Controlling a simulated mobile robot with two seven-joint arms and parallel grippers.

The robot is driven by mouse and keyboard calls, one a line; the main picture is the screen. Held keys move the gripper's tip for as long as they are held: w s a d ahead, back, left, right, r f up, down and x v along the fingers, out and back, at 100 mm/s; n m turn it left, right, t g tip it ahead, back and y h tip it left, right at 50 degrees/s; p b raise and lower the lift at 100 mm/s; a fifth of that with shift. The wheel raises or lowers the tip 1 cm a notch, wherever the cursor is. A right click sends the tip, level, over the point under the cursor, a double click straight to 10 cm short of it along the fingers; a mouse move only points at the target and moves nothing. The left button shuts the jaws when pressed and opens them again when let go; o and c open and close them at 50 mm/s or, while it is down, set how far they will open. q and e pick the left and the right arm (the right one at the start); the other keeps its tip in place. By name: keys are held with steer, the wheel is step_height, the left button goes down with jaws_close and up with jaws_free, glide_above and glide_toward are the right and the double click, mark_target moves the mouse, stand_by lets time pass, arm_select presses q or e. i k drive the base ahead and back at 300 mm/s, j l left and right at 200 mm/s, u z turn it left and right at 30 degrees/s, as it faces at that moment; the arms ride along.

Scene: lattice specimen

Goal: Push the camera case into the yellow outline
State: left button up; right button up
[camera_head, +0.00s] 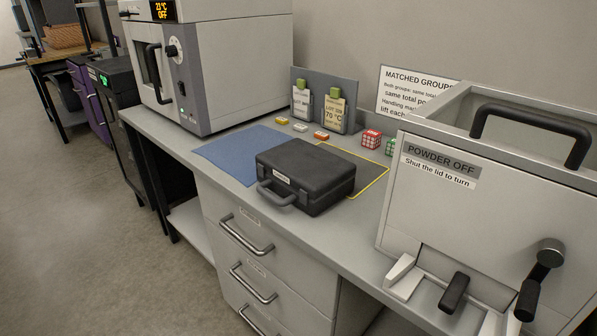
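The camera case (318,172) is a black hard case lying flat on the grey bench, with its handle (275,194) and a small white label towards the front left. Its left part overlaps the right side of a blue mat (230,150). The yellow outline (372,184) is on the bench to the right of and behind the case. Its back and right lines show, while the case hides its left part. I cannot tell how much of the case lies inside it. Neither of my grippers is in view.
A grey oven (235,60) stands behind left and a powder box (470,215) with a crank and top handle stands right. Behind the case are a tag board (325,85), small orange and yellow blocks (322,136), and red (371,139) and green cubes. Drawer handles (247,234) project in front.

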mark_target(297, 177)
steer(key=i+j+z, duration=0.15)
steer(key=j, duration=0.3)
steer(key=i+j+z, duration=0.15)
steer(key=j, duration=0.35)
steer(key=i+j+z, duration=0.15)
steer(key=j, duration=0.4)
steer(key=i+j+z, duration=0.2)
steer(key=j, duration=0.3)
steer(key=j+z, duration=0.15)
steer(key=j, duration=0.4)
